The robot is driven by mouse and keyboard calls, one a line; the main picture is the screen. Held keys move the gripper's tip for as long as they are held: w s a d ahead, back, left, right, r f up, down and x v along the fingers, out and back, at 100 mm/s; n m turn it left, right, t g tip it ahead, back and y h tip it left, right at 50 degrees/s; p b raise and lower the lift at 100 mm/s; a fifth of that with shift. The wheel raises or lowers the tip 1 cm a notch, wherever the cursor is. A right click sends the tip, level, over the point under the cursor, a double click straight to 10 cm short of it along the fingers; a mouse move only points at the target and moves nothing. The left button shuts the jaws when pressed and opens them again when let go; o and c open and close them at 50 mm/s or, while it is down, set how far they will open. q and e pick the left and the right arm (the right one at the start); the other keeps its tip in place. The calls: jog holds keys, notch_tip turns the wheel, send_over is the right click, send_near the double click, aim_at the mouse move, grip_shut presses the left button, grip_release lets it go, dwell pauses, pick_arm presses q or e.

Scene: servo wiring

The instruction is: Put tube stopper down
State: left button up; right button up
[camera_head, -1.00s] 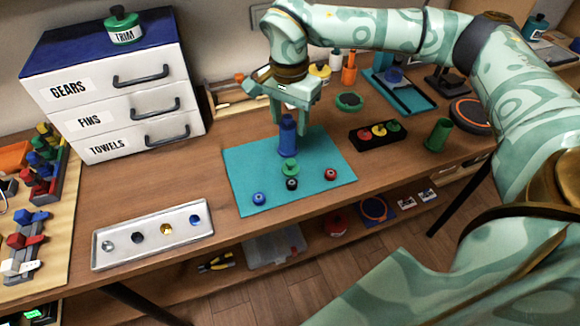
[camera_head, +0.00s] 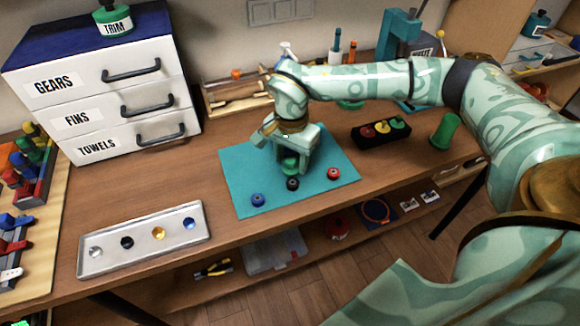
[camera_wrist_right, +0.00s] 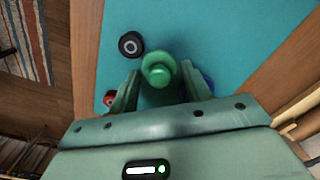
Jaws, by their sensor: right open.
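A green stopper (camera_head: 289,164) with a rounded knob is on the teal mat (camera_head: 238,166), largely covered by my gripper in the head view. In the right wrist view the green stopper (camera_wrist_right: 159,70) is between the two fingers. My right gripper (camera_head: 291,166) is low over the mat, open, with its fingers on either side of the stopper. I cannot tell whether they touch it. No blue upright tube shows now. My left gripper is not in view.
Blue (camera_head: 258,199), black (camera_head: 293,183) and red (camera_head: 333,173) pieces lie along the mat's front. A metal tray (camera_head: 101,263) holds several small pieces at left. A black holder (camera_head: 367,142) and green cup (camera_head: 445,128) stand at right. Wood between tray and mat is clear.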

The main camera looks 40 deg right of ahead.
grip_shut()
jog(key=shift+r, duration=0.1)
